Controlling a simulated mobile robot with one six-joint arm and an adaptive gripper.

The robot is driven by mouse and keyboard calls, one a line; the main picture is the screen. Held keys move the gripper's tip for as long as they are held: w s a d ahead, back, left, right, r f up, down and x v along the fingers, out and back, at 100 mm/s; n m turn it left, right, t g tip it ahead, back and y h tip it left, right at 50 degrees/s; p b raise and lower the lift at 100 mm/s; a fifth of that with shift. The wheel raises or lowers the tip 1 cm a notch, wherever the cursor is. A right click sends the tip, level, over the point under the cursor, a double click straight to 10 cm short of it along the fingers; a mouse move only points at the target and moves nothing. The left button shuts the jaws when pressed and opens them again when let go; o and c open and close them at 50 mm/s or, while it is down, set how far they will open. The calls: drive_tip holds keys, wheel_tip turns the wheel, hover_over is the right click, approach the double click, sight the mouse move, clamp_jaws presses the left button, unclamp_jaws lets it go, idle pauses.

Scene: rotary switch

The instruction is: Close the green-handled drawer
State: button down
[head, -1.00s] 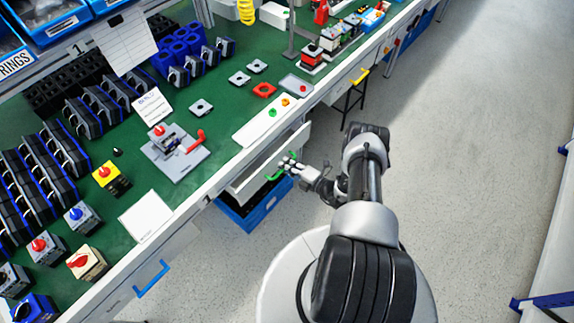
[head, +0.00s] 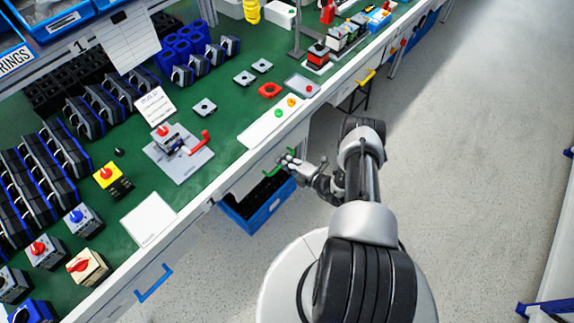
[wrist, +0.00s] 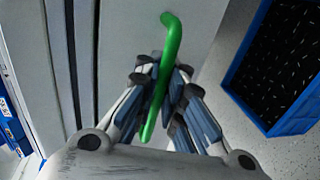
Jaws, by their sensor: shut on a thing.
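The green handle (head: 279,163) is on the front of a pale drawer (head: 299,139) under the bench's front edge. In the wrist view the handle (wrist: 170,58) is a green bar running up the grey drawer front (wrist: 197,25). My gripper (head: 290,161) is at the handle. In the wrist view its fingers (wrist: 160,98) lie on both sides of the bar, shut on it. The drawer front is close to the bench edge in the head view. I cannot tell whether a small gap is left.
A blue crate (head: 262,214) sits on the floor below the drawer; it is at the right in the wrist view (wrist: 233,82). A blue handle (head: 154,283) and a yellow handle (head: 366,77) are along the same bench front. The floor to the right is clear.

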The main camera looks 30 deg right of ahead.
drive_tip(key=shift+r, duration=0.1)
drive_tip(key=c, duration=2)
unclamp_jaws()
drive_tip(key=shift+o, duration=0.2)
drive_tip(key=v, duration=1.2)
